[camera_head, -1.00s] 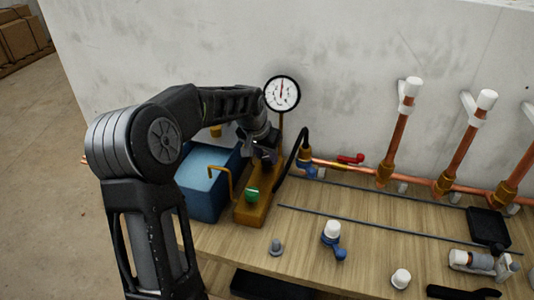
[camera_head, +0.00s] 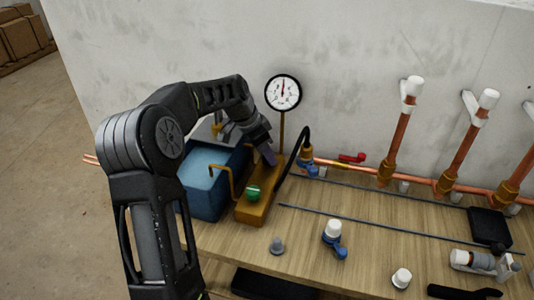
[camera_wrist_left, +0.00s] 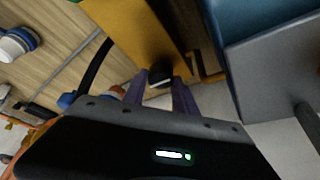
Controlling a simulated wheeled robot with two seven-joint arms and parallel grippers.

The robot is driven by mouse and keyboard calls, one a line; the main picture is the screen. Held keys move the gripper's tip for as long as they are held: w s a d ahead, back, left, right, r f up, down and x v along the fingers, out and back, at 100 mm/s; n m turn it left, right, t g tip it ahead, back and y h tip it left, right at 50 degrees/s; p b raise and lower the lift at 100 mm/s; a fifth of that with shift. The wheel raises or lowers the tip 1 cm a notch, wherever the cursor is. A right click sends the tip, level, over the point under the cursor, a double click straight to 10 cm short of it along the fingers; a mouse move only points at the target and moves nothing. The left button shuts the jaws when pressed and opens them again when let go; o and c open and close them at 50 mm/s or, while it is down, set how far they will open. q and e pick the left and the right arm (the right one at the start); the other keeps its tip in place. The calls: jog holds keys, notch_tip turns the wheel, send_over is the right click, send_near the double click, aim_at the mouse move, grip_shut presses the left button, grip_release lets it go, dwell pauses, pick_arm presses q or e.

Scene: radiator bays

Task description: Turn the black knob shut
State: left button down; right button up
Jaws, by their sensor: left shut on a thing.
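The pump is a brass-yellow block (camera_head: 252,209) with a green knob (camera_head: 254,193) on top, beside a blue tank (camera_head: 205,183). My left gripper (camera_head: 269,157) reaches down to the far end of the block. In the left wrist view, its two purple fingers (camera_wrist_left: 160,88) are closed around the black knob (camera_wrist_left: 160,71), which sits against the yellow block. In the head view the black knob is hidden behind the gripper. My right gripper is not in view.
A pressure gauge (camera_head: 283,92) stands on a stem just behind the gripper. A black hose (camera_head: 297,158) arches to the copper pipe (camera_head: 343,166) on the right.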

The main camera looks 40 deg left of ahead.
pick_arm(q)
jog(key=c, duration=1)
grip_release()
jog(key=v, duration=0.7)
jog(key=shift+r+b, duration=0.3)
jog(key=shift+r, duration=0.1)
jog(key=shift+a, duration=0.1)
